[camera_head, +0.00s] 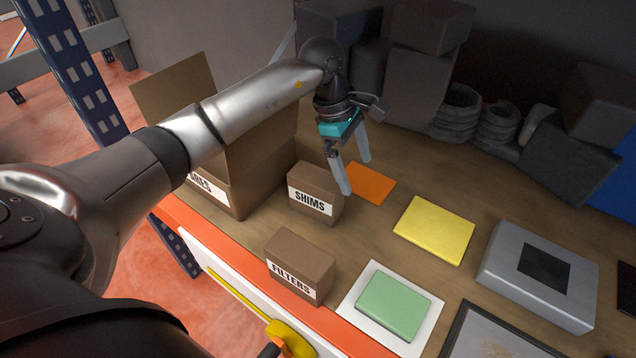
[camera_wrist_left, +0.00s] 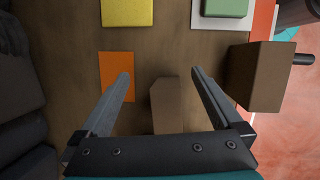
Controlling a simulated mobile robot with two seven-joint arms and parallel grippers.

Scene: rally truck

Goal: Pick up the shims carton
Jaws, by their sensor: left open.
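The shims carton (camera_head: 316,192) is a small brown box with a white SHIMS label, upright on the workbench. My left gripper (camera_head: 356,175) is open and empty, pointing down just behind and right of the carton in the head view. Whether a finger touches the carton I cannot tell. My right gripper is not in view.
A filters carton (camera_head: 301,266) stands in front of the shims carton. A large open box (camera_head: 232,185) stands close on its left. Orange (camera_head: 371,184), yellow (camera_head: 434,230) and green (camera_head: 393,305) flat pieces lie to the right. A silver case (camera_head: 538,276) stands farther right.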

